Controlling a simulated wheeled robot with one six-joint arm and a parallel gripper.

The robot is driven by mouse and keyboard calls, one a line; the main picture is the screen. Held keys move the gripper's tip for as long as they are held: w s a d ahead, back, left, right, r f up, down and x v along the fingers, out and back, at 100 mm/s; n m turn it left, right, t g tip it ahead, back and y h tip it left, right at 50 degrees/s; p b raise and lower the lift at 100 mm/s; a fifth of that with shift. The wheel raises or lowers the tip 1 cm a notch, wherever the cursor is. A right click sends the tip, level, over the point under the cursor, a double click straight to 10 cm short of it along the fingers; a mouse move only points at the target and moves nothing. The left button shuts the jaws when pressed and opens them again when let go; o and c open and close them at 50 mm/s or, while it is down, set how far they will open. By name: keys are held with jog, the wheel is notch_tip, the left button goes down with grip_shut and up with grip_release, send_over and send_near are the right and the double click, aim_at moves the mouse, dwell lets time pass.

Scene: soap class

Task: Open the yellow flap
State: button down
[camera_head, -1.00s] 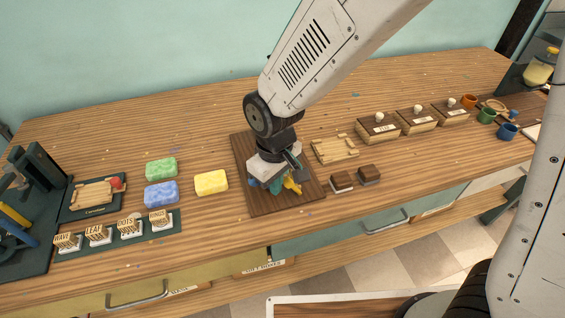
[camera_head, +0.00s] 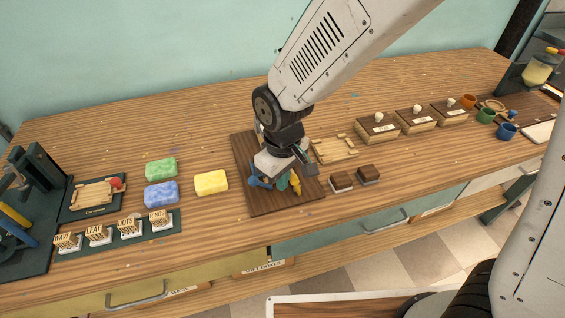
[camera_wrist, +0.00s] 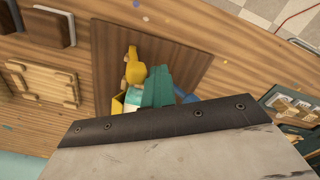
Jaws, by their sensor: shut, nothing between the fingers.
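A small device with coloured parts lies on the dark brown board (camera_head: 262,205), partly hidden by my gripper. Its yellow part (camera_head: 296,185), probably the yellow flap, sticks out toward the front right; it also shows in the wrist view (camera_wrist: 134,72). A teal part (camera_wrist: 157,88) lies beside the yellow one. A blue part (camera_head: 259,182) sticks out on the other side and shows partly in the wrist view (camera_wrist: 184,97). My gripper (camera_head: 279,174) is shut and empty, just above or at the device. Its fingertips are hidden, so contact cannot be told.
Green, blue and yellow soap bars (camera_head: 211,182) lie left of the board. A wooden frame (camera_head: 334,149) and two dark-topped blocks (camera_head: 342,181) stand to its right. Lidded boxes (camera_head: 380,127) stand further right. A yellow-green drawer front (camera_head: 200,268) is below the table edge.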

jog(key=shift+s+d+f, duration=0.2)
jog(key=shift+d+f, duration=0.15)
jog(key=shift+d, duration=0.1)
jog(key=shift+w+d+r, duration=0.1)
jog(key=shift+w+d, duration=0.05)
jog(key=shift+d, duration=0.6)
jog(key=shift+w+d, duration=0.25)
jog(key=shift+d, duration=0.45)
jog(key=shift+w+f, duration=0.25)
jog(key=shift+w, duration=0.05)
jog(key=shift+s+a+r, duration=0.1)
jog(key=shift+a+r, duration=0.05)
jog(key=shift+r, duration=0.45)
jog(key=shift+a+r, duration=0.1)
jog(key=shift+r, duration=0.5)
jog(key=shift+s+a+r, duration=0.1)
jog(key=shift+a+r, duration=0.05)
jog(key=shift+r, duration=1.15)
jog(key=shift+a+r, duration=0.15)
jog(key=shift+r, duration=1.1)
